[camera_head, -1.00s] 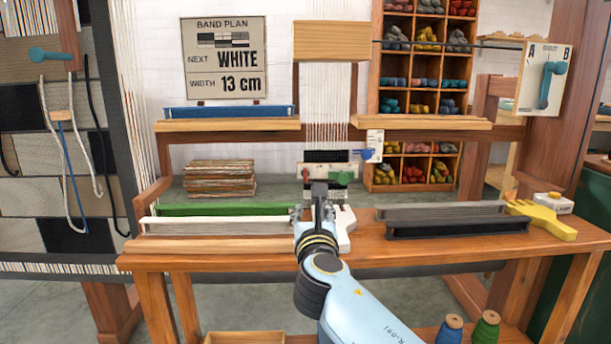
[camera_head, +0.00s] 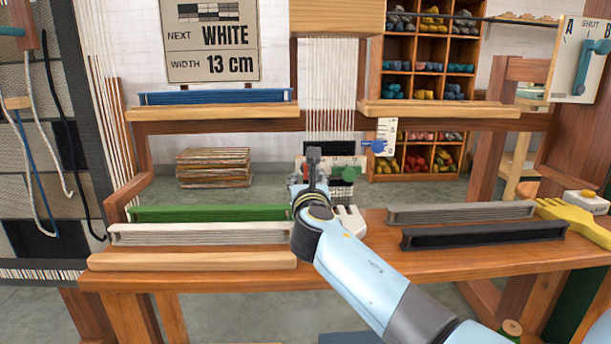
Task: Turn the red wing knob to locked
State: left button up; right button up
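My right gripper (camera_head: 314,163) is at the middle of the loom, seen from behind, in front of the left part of a small pale panel (camera_head: 336,161). Its fingers overlap, so I cannot tell whether they are open or shut, or whether they touch anything. The red wing knob is not clearly visible; the gripper covers the panel's left part, where it may be hidden. A green knob (camera_head: 350,174) shows on the panel just right of the gripper. My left gripper is not in view.
A blue knob (camera_head: 377,146) on a white plate is right of the panel. A white shuttle (camera_head: 200,234) and green shuttle (camera_head: 210,213) lie left; a black shuttle (camera_head: 485,235), grey shuttle (camera_head: 460,212) and yellow comb (camera_head: 575,222) lie right. A blue lever (camera_head: 588,65) is upper right.

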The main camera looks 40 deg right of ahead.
aim_at(306, 171)
jog(key=shift+b+x, duration=0.5)
jog(key=shift+x, duration=1.8)
jog(key=shift+c, duration=0.4)
grip_shut()
